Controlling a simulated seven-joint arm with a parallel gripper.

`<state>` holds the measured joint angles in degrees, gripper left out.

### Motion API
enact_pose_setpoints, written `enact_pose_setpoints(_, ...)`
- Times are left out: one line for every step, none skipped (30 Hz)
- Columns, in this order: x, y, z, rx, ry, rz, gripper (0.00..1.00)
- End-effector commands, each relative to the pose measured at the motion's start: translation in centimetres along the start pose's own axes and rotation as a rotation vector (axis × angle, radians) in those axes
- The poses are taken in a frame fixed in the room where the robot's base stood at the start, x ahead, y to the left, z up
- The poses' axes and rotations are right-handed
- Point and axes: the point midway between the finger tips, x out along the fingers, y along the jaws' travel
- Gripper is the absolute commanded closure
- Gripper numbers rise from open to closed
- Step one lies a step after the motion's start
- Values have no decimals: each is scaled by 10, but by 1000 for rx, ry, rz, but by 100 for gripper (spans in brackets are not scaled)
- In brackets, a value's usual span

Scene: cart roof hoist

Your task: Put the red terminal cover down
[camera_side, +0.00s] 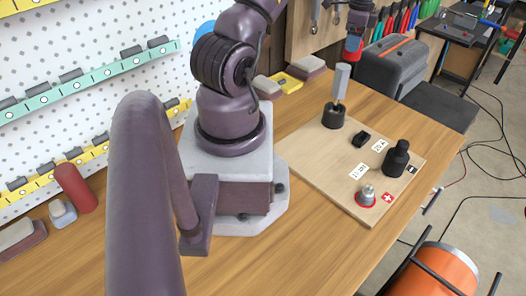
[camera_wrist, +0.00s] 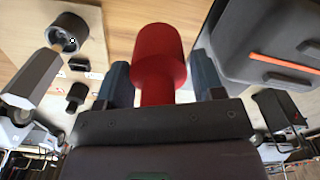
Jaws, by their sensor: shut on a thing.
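The bare metal terminal (camera_side: 366,194) with a red ring stands at the board's near corner, by a red plus label. A black cover (camera_side: 396,158) stands upright near the minus label.
A hex-handled tool (camera_side: 341,82) stands upright in a black round holder (camera_side: 334,116) on the board. A small black block (camera_side: 360,137) lies beside it. A grey case (camera_side: 391,66) stands behind. The bench (camera_side: 260,262) left of the board has clear wood.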

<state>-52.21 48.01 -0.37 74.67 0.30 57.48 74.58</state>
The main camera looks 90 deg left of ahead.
Motion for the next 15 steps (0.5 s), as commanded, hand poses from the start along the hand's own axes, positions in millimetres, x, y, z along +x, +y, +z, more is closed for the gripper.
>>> enact_pose_setpoints(8, 0, 0, 0, -1, 1, 76)
enact_pose_setpoints(13, 0, 0, 0, -1, 2, 76)
enact_pose_setpoints(18, 0, 0, 0, -1, 0, 76)
enact_pose_setpoints(21, 0, 0, 1, -1, 0, 76)
enact_pose_setpoints(25, 0, 0, 1, -1, 1, 76)
enact_pose_setpoints(30, 0, 0, 1, -1, 1, 76)
enact_pose_setpoints(34, 0, 0, 1, -1, 0, 76)
enact_pose_setpoints(40, 0, 0, 1, -1, 1, 76)
enact_pose_setpoints(48, 0, 0, 1, -1, 2, 76)
enact_pose_setpoints(54, 1, 0, 1, -1, 2, 76)
enact_pose_setpoints(60, 1, 0, 1, -1, 2, 76)
enact_pose_setpoints(68, 0, 0, 2, -1, 1, 76)
enact_pose_setpoints(73, 0, 0, 2, -1, 1, 76)
enact_pose_setpoints(78, 0, 0, 2, -1, 1, 76)
enact_pose_setpoints(82, 0, 0, 2, 0, -1, 76)
